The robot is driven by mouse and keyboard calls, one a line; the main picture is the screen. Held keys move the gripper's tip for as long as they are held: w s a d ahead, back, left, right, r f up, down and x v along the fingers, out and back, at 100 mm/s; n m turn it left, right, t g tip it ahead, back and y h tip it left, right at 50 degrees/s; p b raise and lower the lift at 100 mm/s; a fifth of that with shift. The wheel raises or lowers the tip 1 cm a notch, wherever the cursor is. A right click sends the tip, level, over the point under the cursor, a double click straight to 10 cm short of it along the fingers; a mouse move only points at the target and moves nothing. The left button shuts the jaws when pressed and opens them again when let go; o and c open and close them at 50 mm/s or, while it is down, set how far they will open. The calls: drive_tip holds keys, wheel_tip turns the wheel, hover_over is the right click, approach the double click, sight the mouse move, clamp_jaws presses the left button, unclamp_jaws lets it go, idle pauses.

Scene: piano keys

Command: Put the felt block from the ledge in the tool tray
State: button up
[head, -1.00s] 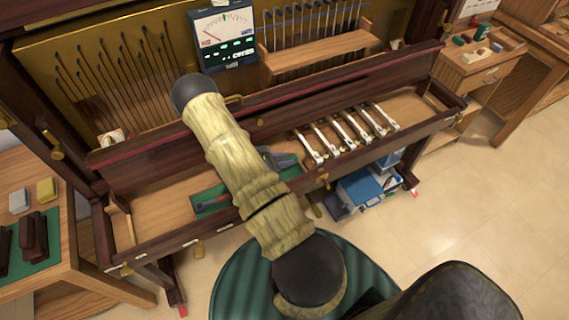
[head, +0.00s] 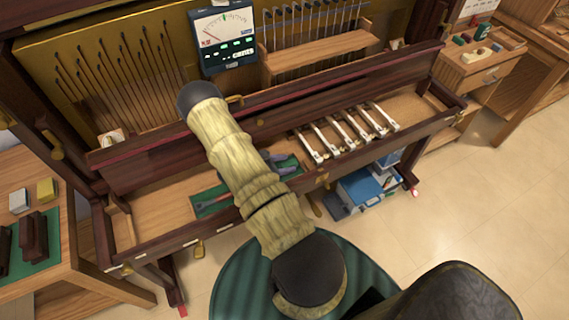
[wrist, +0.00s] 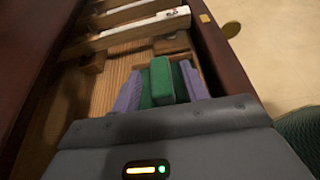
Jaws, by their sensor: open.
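A green felt block (wrist: 162,82) stands between the two purple fingers of my gripper (wrist: 161,70) in the wrist view. The fingers are open, one on each side of it; I cannot tell whether either touches it. Darker green lining shows under and beside the block. In the head view my gripper (head: 284,166) is low in the long wooden trough, over the right part of a green-lined tool tray (head: 210,196). My arm hides the tray's middle, and the block cannot be made out there.
Several white keys (head: 345,132) lie across the trough to the right of my gripper. The trough's dark front rail (head: 200,232) and a raised back rail (head: 150,165) bound it. A meter (head: 226,35) and a wooden shelf (head: 318,53) stand behind. The trough's left end is bare.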

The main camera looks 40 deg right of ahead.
drive_tip(key=b+v, duration=0.1)
drive_tip(key=v, duration=1.1)
